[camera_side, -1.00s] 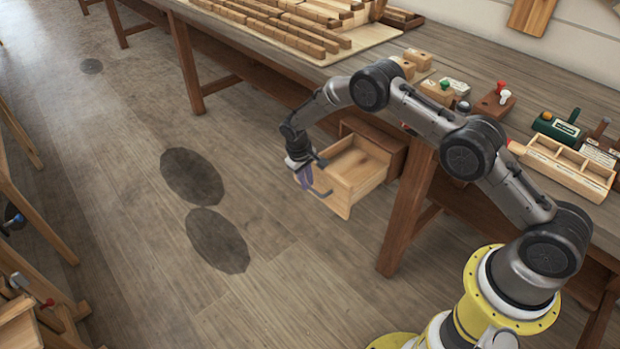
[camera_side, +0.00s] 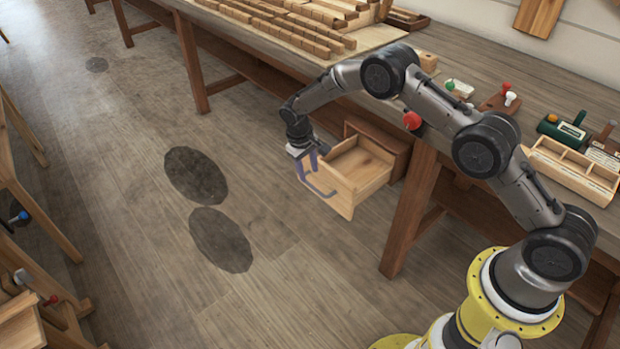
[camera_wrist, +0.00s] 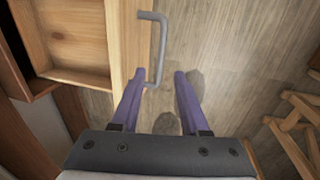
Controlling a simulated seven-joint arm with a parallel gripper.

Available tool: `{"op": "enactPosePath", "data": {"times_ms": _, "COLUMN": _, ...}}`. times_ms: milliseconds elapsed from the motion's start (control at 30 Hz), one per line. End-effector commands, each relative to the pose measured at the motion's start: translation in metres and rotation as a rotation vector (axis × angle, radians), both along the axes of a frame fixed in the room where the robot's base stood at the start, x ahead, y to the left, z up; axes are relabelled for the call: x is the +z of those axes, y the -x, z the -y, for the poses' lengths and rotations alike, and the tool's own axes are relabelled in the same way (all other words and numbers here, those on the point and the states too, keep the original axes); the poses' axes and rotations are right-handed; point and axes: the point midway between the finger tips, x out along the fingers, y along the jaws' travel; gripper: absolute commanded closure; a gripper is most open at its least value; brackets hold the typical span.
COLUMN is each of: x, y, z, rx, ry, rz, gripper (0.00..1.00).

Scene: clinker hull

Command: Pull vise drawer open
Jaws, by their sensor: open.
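The wooden drawer (camera_side: 357,178) is pulled well out of its housing (camera_side: 385,140) under the workbench, and its inside looks empty. A grey bar handle (camera_side: 318,185) is on its front face. My gripper (camera_side: 306,170) is at the outer side of the drawer front. In the wrist view the drawer (camera_wrist: 70,40) is at upper left and the handle (camera_wrist: 160,50) at top centre. My gripper's purple fingers (camera_wrist: 158,88) are open and apart. The left fingertip is close to the handle's near end; whether they touch I cannot tell.
The workbench (camera_side: 450,120) runs above the drawer, with a thick leg (camera_side: 412,210) to its right. A red knob (camera_side: 412,120) is at the bench edge. A compartment tray (camera_side: 572,168) lies on top. The floor left of the drawer is clear.

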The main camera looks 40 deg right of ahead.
Motion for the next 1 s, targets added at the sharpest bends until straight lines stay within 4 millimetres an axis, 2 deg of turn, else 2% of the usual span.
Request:
{"op": "enactPosePath", "data": {"times_ms": 33, "x": 0.014, "y": -0.001, "z": -0.003, "rx": 0.001, "ry": -0.001, "rz": 0.005, "gripper": 0.55}}
{"op": "enactPosePath", "data": {"times_ms": 200, "x": 0.048, "y": -0.001, "z": -0.009, "rx": -0.001, "ry": -0.001, "rz": 0.003, "gripper": 0.55}}
{"op": "enactPosePath", "data": {"times_ms": 400, "x": 0.076, "y": 0.0, "z": -0.014, "rx": 0.0, "ry": -0.001, "rz": 0.002, "gripper": 0.55}}
{"op": "enactPosePath", "data": {"times_ms": 600, "x": 0.086, "y": 0.0, "z": -0.016, "rx": 0.0, "ry": 0.0, "rz": 0.0, "gripper": 0.55}}
{"op": "enactPosePath", "data": {"times_ms": 900, "x": 0.086, "y": 0.0, "z": -0.015, "rx": -0.002, "ry": -0.001, "rz": 0.001, "gripper": 0.55}}
{"op": "enactPosePath", "data": {"times_ms": 1000, "x": 0.102, "y": -0.005, "z": -0.014, "rx": -0.006, "ry": -0.003, "rz": 0.029, "gripper": 0.55}}
